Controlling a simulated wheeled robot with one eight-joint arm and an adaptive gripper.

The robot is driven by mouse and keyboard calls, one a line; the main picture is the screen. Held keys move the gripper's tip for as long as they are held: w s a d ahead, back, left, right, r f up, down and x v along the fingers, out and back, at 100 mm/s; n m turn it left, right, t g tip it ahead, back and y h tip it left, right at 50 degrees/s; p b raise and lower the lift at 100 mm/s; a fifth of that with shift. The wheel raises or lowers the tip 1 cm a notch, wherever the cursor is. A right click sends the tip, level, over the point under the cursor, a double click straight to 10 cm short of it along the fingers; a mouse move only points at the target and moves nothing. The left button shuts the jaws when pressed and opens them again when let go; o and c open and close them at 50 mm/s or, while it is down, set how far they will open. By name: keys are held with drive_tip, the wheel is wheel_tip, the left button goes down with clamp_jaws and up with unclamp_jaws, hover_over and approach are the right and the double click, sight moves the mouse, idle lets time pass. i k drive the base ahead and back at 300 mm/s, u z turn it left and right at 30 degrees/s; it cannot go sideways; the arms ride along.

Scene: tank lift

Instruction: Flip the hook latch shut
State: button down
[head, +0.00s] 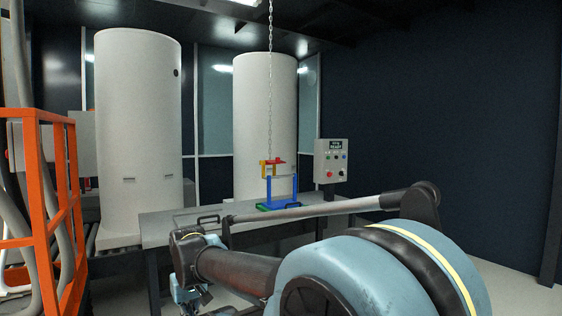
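A small hook assembly hangs at the end of a chain (270,85) above the workbench. Its yellow part (264,170) looks like the hook, and a red piece (277,161) sits at its top, likely the latch. It is too small to tell whether the latch is open or shut. A blue frame (295,190) stands on the bench at the hook, and I cannot tell if they touch. My gripper (190,302) is at the lower left, in front of the bench and well apart from the hook. Its fingers are small and partly cut off by the picture's bottom edge.
Two tall white tanks (138,130) (265,110) stand behind. An orange railing (45,190) is at the left.

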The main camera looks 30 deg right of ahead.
sight(277, 160)
drive_tip(key=z, duration=0.2)
drive_tip(key=i, duration=1.1)
drive_tip(key=z, duration=0.85)
drive_tip(key=i, duration=0.95)
drive_tip(key=z, duration=1)
drive_tip(key=i, duration=0.55)
drive_tip(key=z, duration=0.25)
